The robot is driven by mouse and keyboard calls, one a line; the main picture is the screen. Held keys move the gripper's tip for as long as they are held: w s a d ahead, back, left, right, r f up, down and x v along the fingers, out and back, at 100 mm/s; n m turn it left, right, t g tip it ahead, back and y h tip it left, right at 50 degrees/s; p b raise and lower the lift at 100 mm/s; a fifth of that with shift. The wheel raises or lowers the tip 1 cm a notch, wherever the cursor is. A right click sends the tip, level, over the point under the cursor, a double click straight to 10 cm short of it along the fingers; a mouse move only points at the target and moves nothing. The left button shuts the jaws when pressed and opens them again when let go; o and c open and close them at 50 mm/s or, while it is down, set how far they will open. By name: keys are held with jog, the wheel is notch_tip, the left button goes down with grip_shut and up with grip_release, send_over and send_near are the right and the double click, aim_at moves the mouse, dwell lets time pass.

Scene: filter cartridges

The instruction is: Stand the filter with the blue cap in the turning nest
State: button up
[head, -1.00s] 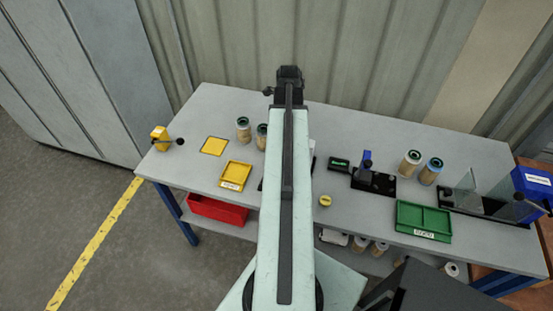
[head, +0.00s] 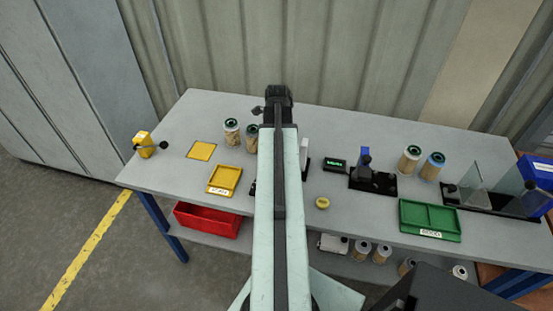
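The filter with the blue cap (head: 432,167) stands upright toward the right of the bench. A filter with a dark green cap (head: 409,161) stands close to its left. A black base with a blue upright part (head: 365,162) stands left of them; I cannot tell whether this is the turning nest. My gripper (head: 278,95) is at the far end of my arm, over the bench's back edge, well left of the blue-capped filter. It is small and dark, its fingers are not clear, and no filter shows in it. My arm hides part of the bench middle.
Two more filters (head: 232,133) stand left of my arm. A yellow tray (head: 224,180), a green tray (head: 430,219) and a yellow round piece (head: 322,203) lie toward the front. Clear panels (head: 468,187) stand at the right. The wall is close behind the bench.

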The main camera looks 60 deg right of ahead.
jog(key=shift+f, duration=0.85)
jog(key=shift+r, duration=0.25)
jog(key=shift+f, duration=0.25)
jog(key=o, duration=1.4)
jog(key=shift+r, duration=0.1)
jog(key=shift+o, duration=0.2)
notch_tip(320, 180, up, 13)
jog(key=p, duration=1.2)
jog(key=shift+f, duration=0.35)
